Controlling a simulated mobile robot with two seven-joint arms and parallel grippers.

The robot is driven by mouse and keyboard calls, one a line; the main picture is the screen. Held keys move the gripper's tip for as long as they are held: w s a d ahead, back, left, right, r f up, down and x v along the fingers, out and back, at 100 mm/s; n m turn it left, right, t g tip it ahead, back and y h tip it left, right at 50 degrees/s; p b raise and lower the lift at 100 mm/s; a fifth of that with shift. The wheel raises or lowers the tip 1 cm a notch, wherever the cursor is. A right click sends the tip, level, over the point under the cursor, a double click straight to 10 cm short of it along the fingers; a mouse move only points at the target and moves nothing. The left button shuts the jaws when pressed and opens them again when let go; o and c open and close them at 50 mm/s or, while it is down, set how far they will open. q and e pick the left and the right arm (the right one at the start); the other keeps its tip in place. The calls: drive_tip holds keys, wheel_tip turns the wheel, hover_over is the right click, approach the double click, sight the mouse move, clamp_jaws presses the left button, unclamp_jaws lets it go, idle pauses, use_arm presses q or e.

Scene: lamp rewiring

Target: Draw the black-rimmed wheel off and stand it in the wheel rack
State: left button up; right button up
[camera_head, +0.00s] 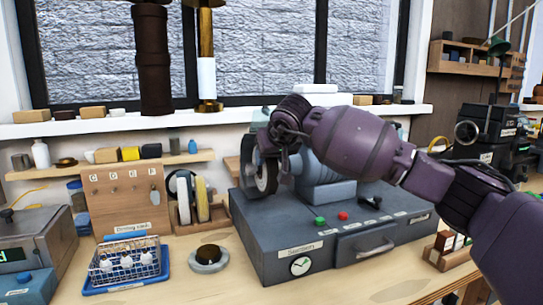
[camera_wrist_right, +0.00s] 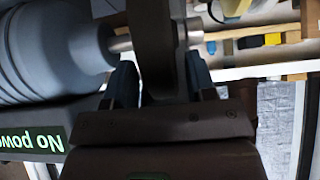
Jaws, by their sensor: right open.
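The black-rimmed wheel (camera_head: 268,177) is on the shaft at the left end of the grey bench machine (camera_head: 300,235). My right gripper (camera_head: 272,150) is at the wheel's upper part, partly hiding it. In the right wrist view, the dark wheel (camera_wrist_right: 155,45) is between the two fingers of the gripper (camera_wrist_right: 160,85), which is open, and a metal shaft (camera_wrist_right: 121,44) shows beside it. Whether a finger touches the wheel cannot be told. The wooden wheel rack (camera_head: 186,222) stands left of the machine, with pale and yellow wheels in it. My left gripper is not in view.
A tool board (camera_head: 120,205) stands left of the rack. A blue wire basket (camera_head: 125,265) and a round dark-topped puck (camera_head: 209,258) are on the bench in front. A narrow shelf (camera_head: 110,163) runs behind. Free bench lies around the puck.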

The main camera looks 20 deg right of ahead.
drive_tip(key=shift+c, duration=0.5)
drive_tip(key=c, duration=0.6)
drive_tip(key=shift+r, duration=0.1)
drive_tip(key=shift+r, duration=0.1)
drive_tip(key=shift+a, duration=0.1)
drive_tip(key=shift+s+a+p, duration=0.15)
drive_tip(key=shift+a+p, duration=0.4)
drive_tip(key=shift+a, duration=3.35)
